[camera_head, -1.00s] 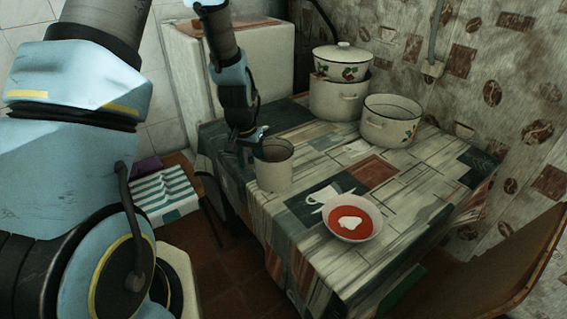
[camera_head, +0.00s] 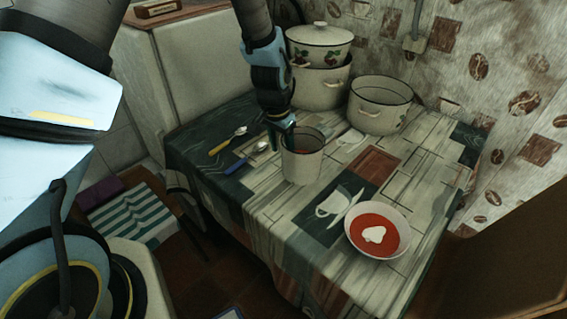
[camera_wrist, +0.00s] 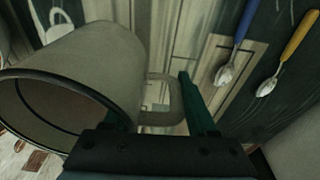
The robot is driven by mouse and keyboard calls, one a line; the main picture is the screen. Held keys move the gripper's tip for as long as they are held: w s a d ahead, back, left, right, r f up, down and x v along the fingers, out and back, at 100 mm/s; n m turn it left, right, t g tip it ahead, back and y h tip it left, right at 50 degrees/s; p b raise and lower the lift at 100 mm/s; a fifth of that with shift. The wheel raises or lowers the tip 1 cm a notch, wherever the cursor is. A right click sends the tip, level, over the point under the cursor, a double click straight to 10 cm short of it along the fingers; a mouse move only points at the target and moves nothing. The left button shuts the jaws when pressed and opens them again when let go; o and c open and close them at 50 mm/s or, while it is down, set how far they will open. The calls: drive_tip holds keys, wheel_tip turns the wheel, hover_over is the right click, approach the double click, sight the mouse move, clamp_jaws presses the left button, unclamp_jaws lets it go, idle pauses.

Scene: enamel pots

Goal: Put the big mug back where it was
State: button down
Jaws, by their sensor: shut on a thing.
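The big mug (camera_head: 302,166) is a pale enamel mug with a dark rim. It is upright over the left part of the table, in front of the pots; I cannot tell whether its base touches the cloth. My gripper (camera_head: 285,143) is at the mug's left side. In the wrist view the mug (camera_wrist: 95,70) fills the left, its dark mouth facing lower left. Its handle (camera_wrist: 165,100) lies between the fingers of my gripper (camera_wrist: 163,95), which is shut on it. The mug's far side is hidden.
A blue-handled spoon (camera_head: 238,163) and a yellow-handled spoon (camera_head: 222,143) lie left of the mug. A bowl of red soup (camera_head: 400,245) stands front right. A wide pot (camera_head: 381,108) and a stacked pot (camera_head: 321,90) with a lidded pot (camera_head: 318,48) stand behind. The cloth's front middle is clear.

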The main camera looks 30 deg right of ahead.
drive_tip(key=shift+f+p, duration=0.7)
drive_tip(key=shift+f, duration=2.05)
drive_tip(key=shift+f, duration=0.15)
drive_tip(key=shift+c, duration=1)
unclamp_jaws()
